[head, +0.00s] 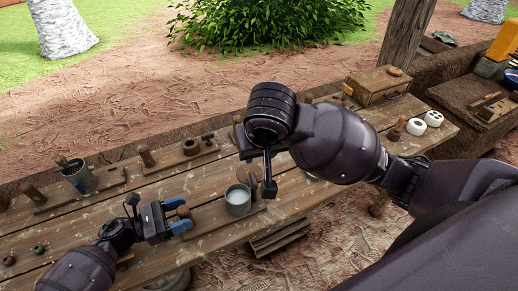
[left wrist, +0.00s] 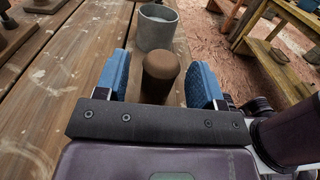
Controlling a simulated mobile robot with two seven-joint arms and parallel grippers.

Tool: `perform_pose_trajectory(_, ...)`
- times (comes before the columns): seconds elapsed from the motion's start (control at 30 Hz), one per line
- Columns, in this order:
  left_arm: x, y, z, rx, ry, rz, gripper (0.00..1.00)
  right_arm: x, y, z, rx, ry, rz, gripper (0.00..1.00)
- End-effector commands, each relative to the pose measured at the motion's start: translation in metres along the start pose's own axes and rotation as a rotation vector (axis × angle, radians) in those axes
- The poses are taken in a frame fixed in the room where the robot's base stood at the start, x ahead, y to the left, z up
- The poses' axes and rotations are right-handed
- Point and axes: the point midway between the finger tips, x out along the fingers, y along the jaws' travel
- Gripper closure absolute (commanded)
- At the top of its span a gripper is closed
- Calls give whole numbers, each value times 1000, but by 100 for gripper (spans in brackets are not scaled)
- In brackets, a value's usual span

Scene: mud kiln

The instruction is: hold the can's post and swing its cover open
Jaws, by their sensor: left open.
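The grey can (head: 238,200) stands on a wooden board on the workbench, right of my left gripper (head: 178,215) in the head view. Its top looks pale; I cannot make out the cover clearly. In the left wrist view the can (left wrist: 156,28) is just beyond a brown round-topped post (left wrist: 160,72). The post stands between the two blue fingers of my left gripper (left wrist: 162,80), which are open with a gap on each side. My right arm reaches in above the can; its dark wrist (head: 270,115) is over the bench, and its fingers cannot be made out.
The workbench (head: 100,210) carries a dark can (head: 76,176) at left, small wooden boards with posts, a wooden box (head: 378,86) and white pots (head: 433,118) at the far right. A black stalk (head: 268,180) on my right arm hangs close beside the can.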

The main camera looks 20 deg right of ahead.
Motion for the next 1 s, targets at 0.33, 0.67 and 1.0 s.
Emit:
perform_pose_trajectory(0.33, -66, 0, 0, 0, 1, 3, 37, 0, 0, 0, 0, 0, 0, 61)
perform_pose_trajectory(0.67, -92, 0, 0, 0, 0, 1, 37, 0, 0, 0, 0, 0, 0, 61)
perform_pose_trajectory(1.0, -92, 0, 0, 0, 0, 1, 37, 0, 0, 0, 0, 0, 0, 61)
